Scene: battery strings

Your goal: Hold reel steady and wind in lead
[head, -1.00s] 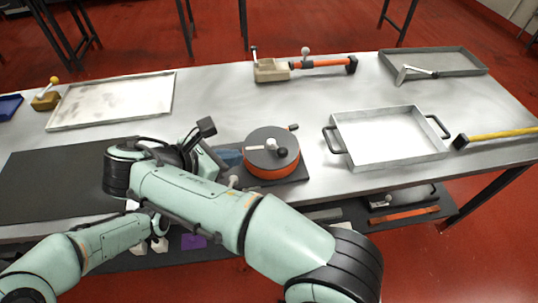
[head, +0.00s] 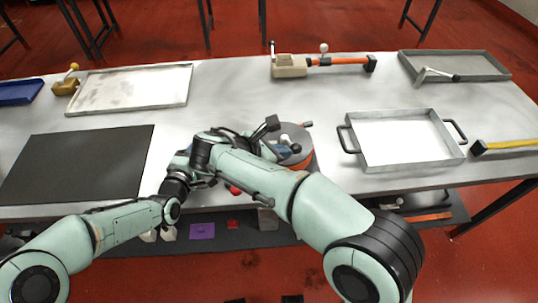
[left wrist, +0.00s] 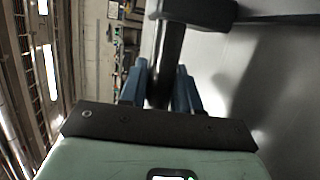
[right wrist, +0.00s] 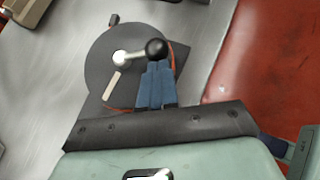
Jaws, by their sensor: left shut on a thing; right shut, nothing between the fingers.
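The reel (head: 303,161) has an orange drum and a dark grey top disc; my right arm hides most of it in the head view. In the right wrist view the disc (right wrist: 100,65) carries a pale crank with a black ball knob (right wrist: 156,48). My right gripper (right wrist: 156,80) is shut and empty, its blue fingertips over the disc just below the knob. My left gripper (left wrist: 160,85) is shut on a dark rod-like handle (left wrist: 167,55); my right arm hides it in the head view. I cannot make out the lead.
A handled tray (head: 408,163) stands right of the reel, with a yellow-handled tool (head: 505,146) beyond. A clamp-like tool with an orange bar (head: 335,61) lies behind. A dark mat (head: 75,165) and a flat tray (head: 130,90) are left. A lower shelf holds small items.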

